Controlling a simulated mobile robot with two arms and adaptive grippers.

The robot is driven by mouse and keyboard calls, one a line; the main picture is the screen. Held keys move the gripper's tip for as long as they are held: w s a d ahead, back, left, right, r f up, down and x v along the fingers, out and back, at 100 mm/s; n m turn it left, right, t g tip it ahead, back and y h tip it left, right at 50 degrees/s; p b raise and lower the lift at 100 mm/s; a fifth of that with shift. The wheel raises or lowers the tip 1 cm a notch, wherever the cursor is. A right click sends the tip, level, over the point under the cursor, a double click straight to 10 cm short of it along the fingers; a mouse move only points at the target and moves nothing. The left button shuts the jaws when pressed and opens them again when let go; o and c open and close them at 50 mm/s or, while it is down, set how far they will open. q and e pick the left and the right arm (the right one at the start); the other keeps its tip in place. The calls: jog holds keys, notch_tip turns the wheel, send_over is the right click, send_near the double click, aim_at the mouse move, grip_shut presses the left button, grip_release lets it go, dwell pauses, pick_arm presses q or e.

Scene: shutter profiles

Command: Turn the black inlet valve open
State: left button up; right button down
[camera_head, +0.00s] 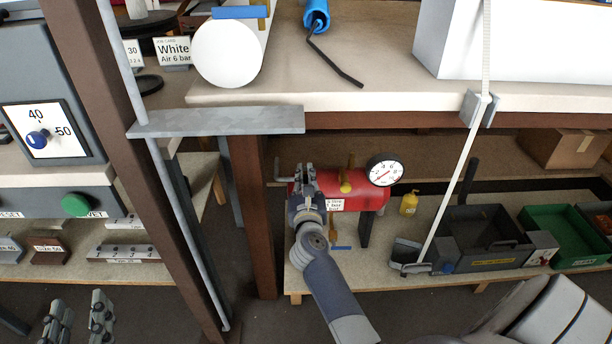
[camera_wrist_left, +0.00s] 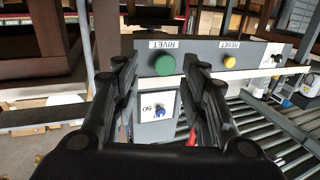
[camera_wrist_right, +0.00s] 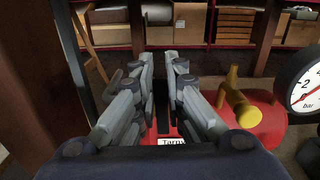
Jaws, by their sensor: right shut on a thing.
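A red air tank (camera_head: 368,196) stands on the low shelf under the bench. My right gripper (camera_head: 305,178) is at the tank's left end. In the right wrist view, the right gripper (camera_wrist_right: 160,75) has its fingers on both sides of a narrow upright black piece, the black inlet valve (camera_wrist_right: 161,100), and is shut on it. The fingers hide much of it, so its exact angle is unclear. A brass-yellow valve (camera_head: 346,187) sits on the tank to the right. My left gripper (camera_head: 78,318) is at the lower left; in the left wrist view (camera_wrist_left: 157,75) it is open and empty.
A round pressure gauge (camera_head: 385,171) with a red needle rises from the tank's right side. A brown post (camera_head: 257,220) stands close left of the tank.

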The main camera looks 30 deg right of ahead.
pick_arm(q)
jog(key=s+a+f+g+y+p, duration=0.25)
jog(key=s+f+g, duration=0.45)
jog(key=f, duration=0.5)
jog(key=s+a+f+g+p, duration=0.1)
jog(key=s+a+g+p, duration=0.1)
jog(key=s, duration=0.3)
jog(key=s+a+f+g+y+p, duration=0.1)
jog(key=s+a+f+g+p, duration=0.1)
jog(key=s+g, duration=0.2)
jog(key=shift+s+a+n+g, duration=0.25)
jog(key=shift+s+n+g, duration=0.15)
jog(key=shift+s, duration=0.45)
pick_arm(e)
jog(key=w+a+f+n, duration=0.2)
jog(key=a+f+n, duration=0.2)
jog(key=n, duration=1.3)
jog(key=shift+w+a+f, duration=0.2)
jog(key=shift+w+f, duration=0.15)
jog(key=shift+f, duration=0.3)
jog(key=shift+f+n, duration=0.1)
jog(key=shift+n, duration=0.3)
jog(key=c, duration=1.6)
grip_release()
jog(key=shift+c, duration=0.2)
